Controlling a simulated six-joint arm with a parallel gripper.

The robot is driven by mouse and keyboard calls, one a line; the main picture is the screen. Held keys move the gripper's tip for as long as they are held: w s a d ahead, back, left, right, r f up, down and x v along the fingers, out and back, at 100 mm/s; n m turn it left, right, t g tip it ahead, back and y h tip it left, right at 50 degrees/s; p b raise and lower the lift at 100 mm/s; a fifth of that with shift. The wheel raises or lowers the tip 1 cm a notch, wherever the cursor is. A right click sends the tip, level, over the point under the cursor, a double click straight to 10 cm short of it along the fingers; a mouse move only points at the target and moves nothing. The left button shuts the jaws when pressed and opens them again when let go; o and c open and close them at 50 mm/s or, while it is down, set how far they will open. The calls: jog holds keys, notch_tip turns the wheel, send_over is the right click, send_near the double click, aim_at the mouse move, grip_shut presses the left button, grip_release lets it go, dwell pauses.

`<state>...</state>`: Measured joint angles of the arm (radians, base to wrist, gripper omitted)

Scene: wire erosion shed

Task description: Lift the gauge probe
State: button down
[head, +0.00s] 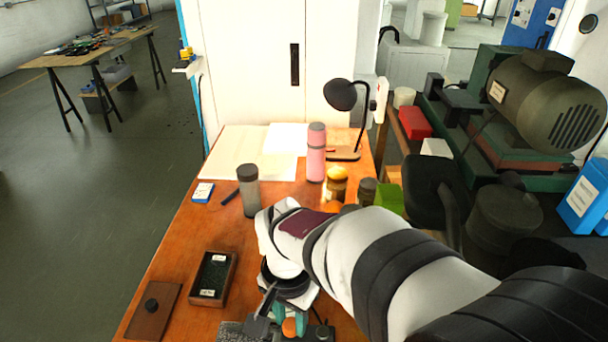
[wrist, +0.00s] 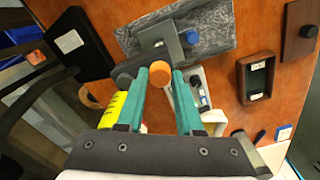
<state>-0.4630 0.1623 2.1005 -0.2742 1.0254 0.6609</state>
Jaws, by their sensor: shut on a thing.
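The gauge probe seems to be the piece with a round orange end (wrist: 160,72), which also shows low in the head view (head: 289,327). My gripper (wrist: 167,74) has its two teal fingers closed around this piece, with the orange end between the tips. In the head view my gripper (head: 290,322) is at the bottom middle, partly hidden by my wrist. A mottled grey plate (wrist: 214,26) with a grey bracket and a blue knob (wrist: 192,37) lies just beyond the fingertips. I cannot tell whether the piece touches the plate.
An open dark box (head: 231,278) and a brown lid with a knob (head: 152,311) lie to the left. A grey-capped bottle (head: 248,195), pink bottle (head: 316,160), amber jar (head: 337,186), green block (head: 388,200) and lamp (head: 341,95) stand farther back.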

dwell(0.8)
jog(key=shift+r, duration=1.3)
jog(key=c, duration=0.5)
grip_release()
jog(key=shift+c, duration=0.2)
notch_tip(320, 180, up, 16)
jog(key=shift+f, duration=0.15)
